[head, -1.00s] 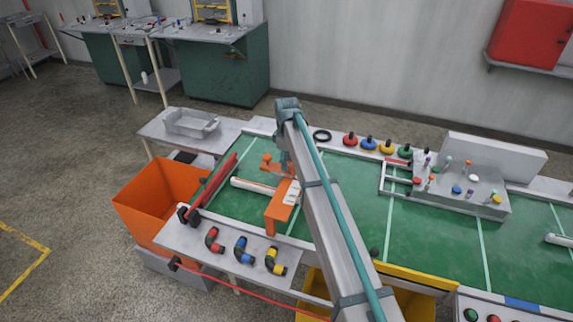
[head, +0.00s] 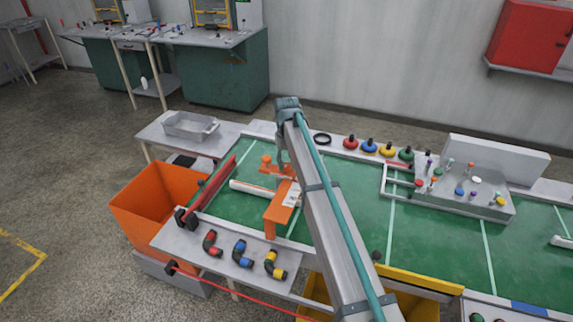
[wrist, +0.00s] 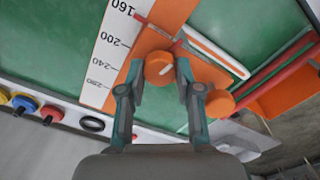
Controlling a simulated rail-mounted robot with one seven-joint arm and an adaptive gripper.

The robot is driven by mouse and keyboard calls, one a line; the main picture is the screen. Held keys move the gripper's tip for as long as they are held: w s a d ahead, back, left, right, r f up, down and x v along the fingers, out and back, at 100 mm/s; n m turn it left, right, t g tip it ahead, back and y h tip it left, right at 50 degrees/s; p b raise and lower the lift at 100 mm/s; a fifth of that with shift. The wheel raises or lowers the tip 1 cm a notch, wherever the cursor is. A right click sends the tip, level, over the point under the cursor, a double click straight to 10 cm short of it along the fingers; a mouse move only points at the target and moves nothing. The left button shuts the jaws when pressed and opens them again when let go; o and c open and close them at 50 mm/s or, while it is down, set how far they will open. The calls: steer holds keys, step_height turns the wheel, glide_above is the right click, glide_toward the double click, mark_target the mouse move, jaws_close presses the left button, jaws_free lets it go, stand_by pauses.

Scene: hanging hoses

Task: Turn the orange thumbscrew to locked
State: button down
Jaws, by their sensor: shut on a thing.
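The orange thumbscrew (wrist: 158,68) is a round knob with a short white mark on its face, pointing down and to the right in the wrist view. My gripper (wrist: 159,74) has one finger on each side of it and is shut on it. The thumbscrew sits on an orange fixture (wrist: 180,18) beside a white ruler (wrist: 108,45). A second orange knob (wrist: 219,103) stands just right of the fingers, apart from them. In the head view the orange fixture (head: 279,212) stands on the green table, and my arm partly hides the gripper and thumbscrew.
A white tube with an orange stripe (wrist: 220,52) and a red bar (wrist: 275,70) lie close by. Colored knobs (head: 368,145) line the far edge. Elbow fittings (head: 241,253) lie on the front ledge. An orange bin (head: 150,213) stands at left.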

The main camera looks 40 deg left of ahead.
mark_target(287, 164)
steer(key=m, duration=0.4)
steer(key=shift+m+b, duration=0.3)
steer(key=shift+b, duration=0.05)
steer(key=m, duration=0.5)
stand_by(0.3)
steer(key=c, duration=0.8)
jaws_free()
steer(key=shift+r, duration=0.15)
step_height(287, 164, up, 12)
steer(key=shift+f, duration=0.1)
